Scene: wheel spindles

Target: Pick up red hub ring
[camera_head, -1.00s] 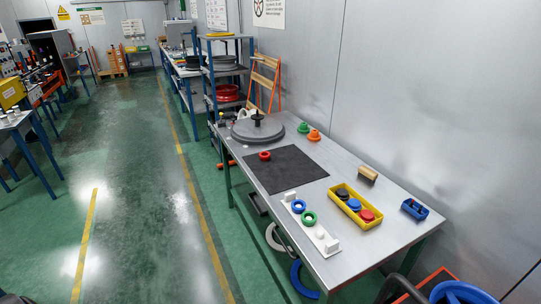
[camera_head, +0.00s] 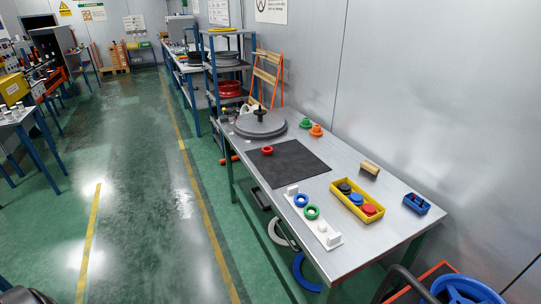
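A small red hub ring (camera_head: 267,150) lies near the far left corner of the black mat (camera_head: 290,168) on the grey metal workbench. A white holder (camera_head: 327,235) in front of the mat carries a blue ring (camera_head: 301,200) and a green ring (camera_head: 312,212). Neither of my grippers shows in the view, and nothing touches the red ring.
A grey wheel disc with a spindle (camera_head: 260,124) stands behind the mat. A yellow tray (camera_head: 346,203) holds black, blue and red parts. Green (camera_head: 305,123) and orange (camera_head: 316,130) pieces, a wooden block (camera_head: 370,167) and a blue bin (camera_head: 417,203) lie near the wall.

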